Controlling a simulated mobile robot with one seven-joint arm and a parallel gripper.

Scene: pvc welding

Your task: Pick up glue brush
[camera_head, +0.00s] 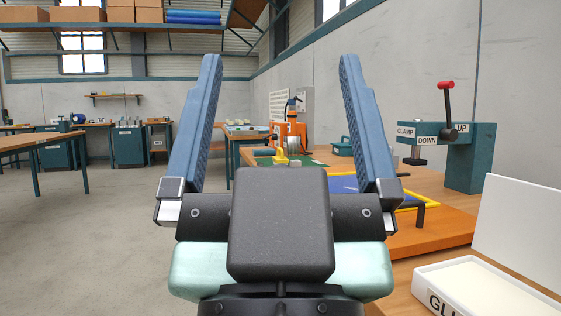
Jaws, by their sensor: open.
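My gripper (280,60) stands upright in the middle of the head view. Its two blue ribbed fingers are spread wide, with nothing between them. I cannot make out a glue brush in this view; my gripper hides part of the workbench. A white tray (424,284) with a partly cut-off label beginning "GLU" sits on the bench at the lower right, with a pale filling and a white upright panel behind it. The tray is to the right of my gripper, apart from it.
A teal clamp (468,155) with a red-knobbed lever and UP and DOWN labels stands on the wooden bench at the right. An orange board with a yellow-edged blue area (343,184) lies behind my right finger. Open floor (110,240) is at the left.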

